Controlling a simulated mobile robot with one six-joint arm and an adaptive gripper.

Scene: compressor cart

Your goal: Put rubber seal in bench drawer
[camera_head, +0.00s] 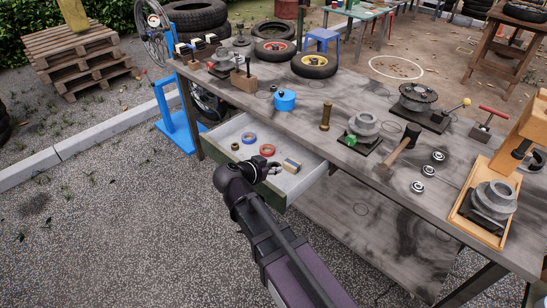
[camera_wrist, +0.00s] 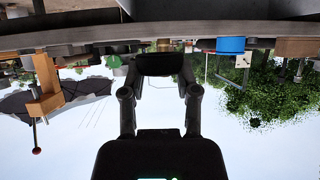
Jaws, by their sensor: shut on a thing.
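The bench drawer (camera_head: 218,137) is pulled open at the left end of the workbench, with its pale inside showing. My gripper (camera_head: 270,168) is over the drawer's front part, near its front wall. In the wrist view my gripper (camera_wrist: 160,78) is shut on a dark piece (camera_wrist: 160,65) between its fingertips. It looks like the rubber seal, but its shape is mostly hidden by the fingers. In the drawer lie a blue ring (camera_head: 249,138), a red ring (camera_head: 267,151), a small brown nut-like part (camera_head: 235,146) and a small blue and tan block (camera_head: 291,166).
The grey workbench (camera_head: 345,180) carries a blue tub (camera_head: 284,100), a brass cylinder (camera_head: 325,117), a mallet (camera_head: 400,150), bearings and metal fixtures. A blue stand (camera_head: 175,120) is left of the drawer. Open gravel ground lies in front and to the left.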

